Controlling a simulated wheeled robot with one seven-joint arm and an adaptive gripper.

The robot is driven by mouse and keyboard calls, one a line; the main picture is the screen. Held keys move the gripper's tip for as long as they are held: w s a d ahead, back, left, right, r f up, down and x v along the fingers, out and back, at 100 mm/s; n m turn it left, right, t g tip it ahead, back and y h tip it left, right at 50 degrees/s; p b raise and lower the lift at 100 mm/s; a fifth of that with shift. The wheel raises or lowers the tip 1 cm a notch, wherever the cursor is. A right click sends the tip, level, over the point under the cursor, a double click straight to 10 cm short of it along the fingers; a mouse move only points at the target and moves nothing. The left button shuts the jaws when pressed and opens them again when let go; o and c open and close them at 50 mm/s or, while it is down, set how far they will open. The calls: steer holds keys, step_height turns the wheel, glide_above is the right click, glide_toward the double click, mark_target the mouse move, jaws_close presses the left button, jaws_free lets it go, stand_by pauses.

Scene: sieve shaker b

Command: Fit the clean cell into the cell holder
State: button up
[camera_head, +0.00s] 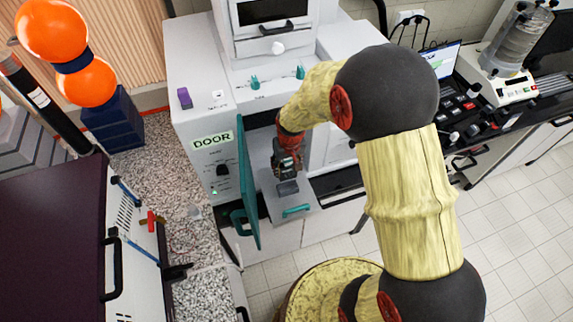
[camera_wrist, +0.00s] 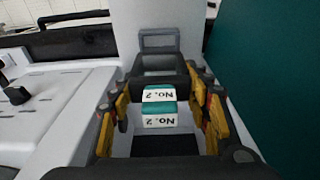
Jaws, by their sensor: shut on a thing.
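My gripper (camera_head: 287,160) points down into the open bay behind the teal door. In the wrist view its yellow-and-black fingers (camera_wrist: 161,88) close around a teal and white block, the cell (camera_wrist: 158,107), marked "No. 2" on two faces. A dark grey frame with an upright loop, seemingly the cell holder (camera_wrist: 158,42), stands just beyond the fingertips. In the head view a dark block (camera_head: 287,188), apparently the holder, sits below my gripper on the pale bay floor. Whether the cell touches or sits in the holder cannot be told; the fingers hide the contact.
The teal door (camera_head: 246,185) stands open close left of my gripper. A teal handle (camera_head: 296,210) is at the bay's front edge. The white machine wall (camera_head: 200,110) with a "DOOR" label is at left. A dark-topped unit (camera_head: 50,230) stands further left.

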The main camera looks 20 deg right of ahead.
mark_target(287, 175)
steer(key=shift+f+b, duration=2.2)
steer(key=shift+f, duration=0.7)
steer(key=shift+f+b, duration=1.7)
steer(key=shift+f, duration=0.3)
steer(key=o, duration=1.6)
steer(key=shift+s, duration=0.1)
steer(key=shift+c, duration=0.2)
steer(key=r, duration=0.4)
steer(key=s+r, duration=0.1)
steer(key=r, duration=0.6)
steer(key=shift+s+r, duration=0.35)
steer(key=shift+r, duration=0.05)
